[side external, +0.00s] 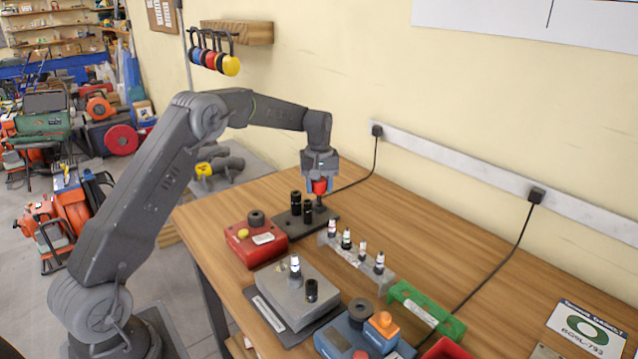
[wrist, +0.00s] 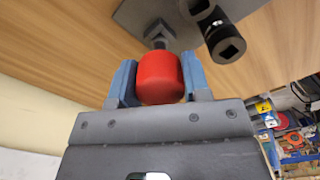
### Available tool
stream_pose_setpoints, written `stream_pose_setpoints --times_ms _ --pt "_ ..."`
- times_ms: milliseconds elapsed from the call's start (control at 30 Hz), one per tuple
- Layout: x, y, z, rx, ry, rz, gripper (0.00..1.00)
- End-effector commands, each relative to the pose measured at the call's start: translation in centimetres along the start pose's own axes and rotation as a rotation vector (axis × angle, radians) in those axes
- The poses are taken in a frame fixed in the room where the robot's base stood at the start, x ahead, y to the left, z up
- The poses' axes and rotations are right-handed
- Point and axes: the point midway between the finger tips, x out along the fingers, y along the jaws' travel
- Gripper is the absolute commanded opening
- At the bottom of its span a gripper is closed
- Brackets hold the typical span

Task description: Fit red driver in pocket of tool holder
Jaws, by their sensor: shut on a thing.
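My gripper (side external: 320,181) is shut on the red driver (side external: 320,187), above the right end of the dark tool holder (side external: 328,217). In the wrist view the driver (wrist: 160,78) is a rounded red handle between the blue fingertips (wrist: 160,66). A dark piece (wrist: 159,34) shows just beyond the handle, by the grey holder plate (wrist: 150,12). The driver's lower end and the pocket are mostly hidden, so I cannot tell whether they touch. Black socket-like pieces (side external: 296,203) stand upright on the holder to the left; they also show in the wrist view (wrist: 228,42).
A red box (side external: 255,243) with a yellow button sits left of the holder. A rail with several small aerators (side external: 347,240) stands in front. A grey block (side external: 298,292), a blue box and a green bracket (side external: 425,310) are nearer. A black cable (side external: 372,165) runs behind.

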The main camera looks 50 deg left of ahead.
Motion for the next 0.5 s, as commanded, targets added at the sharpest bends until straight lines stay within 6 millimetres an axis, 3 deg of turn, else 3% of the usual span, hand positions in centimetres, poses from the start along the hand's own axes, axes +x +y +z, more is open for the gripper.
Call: stream_pose_setpoints --times_ms 500 --pt "0.74 0.01 -0.01 0.0 0.001 0.001 0.06"
